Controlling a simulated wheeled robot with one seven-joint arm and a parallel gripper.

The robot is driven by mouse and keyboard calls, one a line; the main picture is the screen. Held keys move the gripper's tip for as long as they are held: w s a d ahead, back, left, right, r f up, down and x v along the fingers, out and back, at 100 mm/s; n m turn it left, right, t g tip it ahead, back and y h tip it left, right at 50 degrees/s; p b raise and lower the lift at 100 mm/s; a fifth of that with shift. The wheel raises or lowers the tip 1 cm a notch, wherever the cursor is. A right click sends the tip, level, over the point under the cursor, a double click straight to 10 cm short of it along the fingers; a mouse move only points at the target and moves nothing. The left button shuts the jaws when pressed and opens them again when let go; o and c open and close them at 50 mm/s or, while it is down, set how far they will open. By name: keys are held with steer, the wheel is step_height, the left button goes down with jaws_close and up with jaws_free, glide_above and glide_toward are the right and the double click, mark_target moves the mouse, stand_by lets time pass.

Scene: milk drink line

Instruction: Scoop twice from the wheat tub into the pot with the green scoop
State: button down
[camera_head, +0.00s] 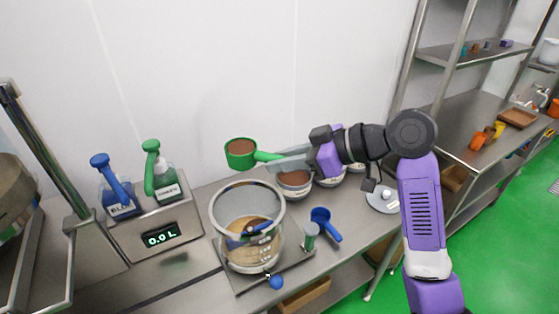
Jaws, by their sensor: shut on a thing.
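The green scoop (241,154) is in the air above and behind the pot, with brown contents showing in its cup. My gripper (285,162) is shut on the green scoop's handle, and the cup points left. The glass pot (248,208) stands on the steel counter below the scoop, with tan contents low inside and something blue in it. Tubs stand behind and right of the pot; the nearest tub (295,191) holds brown contents. Other tubs are partly hidden by my gripper and arm. I cannot read which tub is wheat.
A blue scoop (323,221) lies on the counter (345,245) right of the pot. Steel shelves (455,52) rise at right.

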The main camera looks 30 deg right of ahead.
steer(key=shift+a+f, duration=0.1)
steer(key=shift+f, duration=0.1)
steer(key=shift+s+a+f+n+t+h+b, duration=0.1)
steer(key=shift+f+n+t+h+b, duration=0.2)
steer(key=shift+f+n+h+b, duration=0.4)
steer(key=shift+a+f+n+t+h+b, duration=0.1)
steer(key=shift+f+n+t+h+b, duration=0.25)
steer(key=shift+f+n+b, duration=0.7)
steer(key=shift+s+a+f+n+t+h+b, duration=0.15)
steer(key=shift+f+n+t+h+b, duration=0.6)
steer(key=shift+b, duration=2.1)
steer(key=shift+a+f+n+t+h+b, duration=0.1)
steer(key=shift+n+t+h+b, duration=0.25)
steer(key=shift+n+b, duration=1.65)
steer(key=shift+n+t+h+b, duration=0.3)
steer(key=shift+n+b, duration=0.8)
steer(key=shift+b, duration=1.8)
steer(key=shift+n+t+b, duration=0.85)
steer(key=shift+n+b, duration=1.65)
steer(key=shift+b, duration=1.35)
steer(key=shift+a+n+y+b, duration=0.1)
steer(key=shift+n+y+b, duration=0.15)
steer(key=shift+n+b, duration=0.2)
